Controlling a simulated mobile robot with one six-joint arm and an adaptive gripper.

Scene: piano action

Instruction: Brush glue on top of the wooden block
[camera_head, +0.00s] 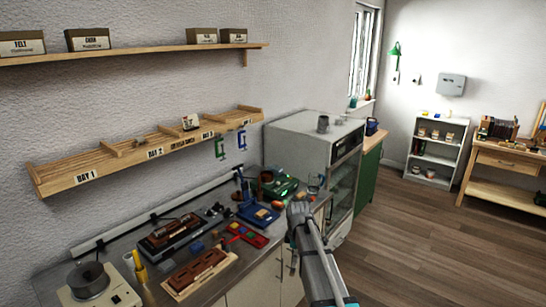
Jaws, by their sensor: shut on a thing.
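My gripper (298,209) is over the right end of the workbench (255,270), seen from behind with my grey arm reaching up from the lower right. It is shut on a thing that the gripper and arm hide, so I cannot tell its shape. Two reddish-brown wooden pieces lie on the bench to the left: one on a dark base (170,234) and one on a light wooden tray (200,271). I cannot tell whether either is the wooden block. No glue or brush can be made out for sure.
A blue device (258,215), a red tray (246,235) and a green item (283,186) crowd the bench left of my gripper. A round-topped device (88,283) stands front left. A grey cabinet (300,141) rises behind. Wooden floor (430,245) is clear to the right.

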